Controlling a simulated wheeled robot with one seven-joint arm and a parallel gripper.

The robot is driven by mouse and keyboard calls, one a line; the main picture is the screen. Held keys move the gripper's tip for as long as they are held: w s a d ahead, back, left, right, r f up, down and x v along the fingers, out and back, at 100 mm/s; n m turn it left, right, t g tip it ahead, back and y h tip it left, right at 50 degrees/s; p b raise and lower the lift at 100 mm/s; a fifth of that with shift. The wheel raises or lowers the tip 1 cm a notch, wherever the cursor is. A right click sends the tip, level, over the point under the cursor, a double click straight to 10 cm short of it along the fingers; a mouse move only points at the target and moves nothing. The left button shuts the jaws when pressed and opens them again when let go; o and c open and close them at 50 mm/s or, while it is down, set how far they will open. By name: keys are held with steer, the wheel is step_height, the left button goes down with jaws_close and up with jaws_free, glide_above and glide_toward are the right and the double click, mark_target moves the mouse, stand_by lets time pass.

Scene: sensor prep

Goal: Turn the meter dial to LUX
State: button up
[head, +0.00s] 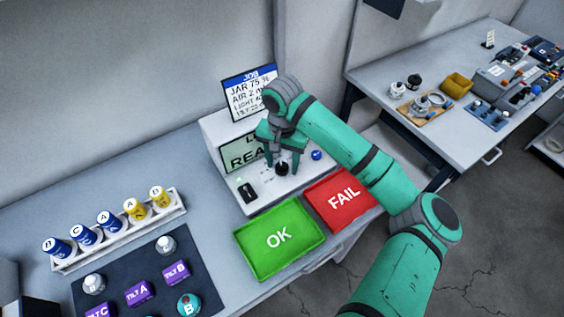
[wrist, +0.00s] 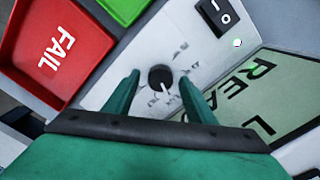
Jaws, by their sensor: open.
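The meter (head: 209,133) is a white box on the bench against the wall, with a green display (wrist: 262,95) partly hidden by my gripper in the head view. Its black dial (wrist: 160,77) sits on the sloped front panel and has a white pointer line. The dial also shows in the head view (head: 281,169). My gripper (wrist: 158,92) is open, with its green fingers on either side of the dial. I cannot tell whether they touch it. The small markings around the dial are too blurred to read.
A black rocker switch (wrist: 217,16) is on the panel beside a small lit lamp. The green OK tray (head: 279,238) and red FAIL tray (head: 340,198) lie in front of the meter. A rack (head: 120,232) of blue and yellow jars and a dark mat (head: 135,262) are at left.

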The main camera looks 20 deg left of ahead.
mark_target(282, 166)
step_height(282, 166, up, 10)
steer(key=shift+r, duration=0.2)
steer(key=shift+a, duration=0.1)
stand_by(0.6)
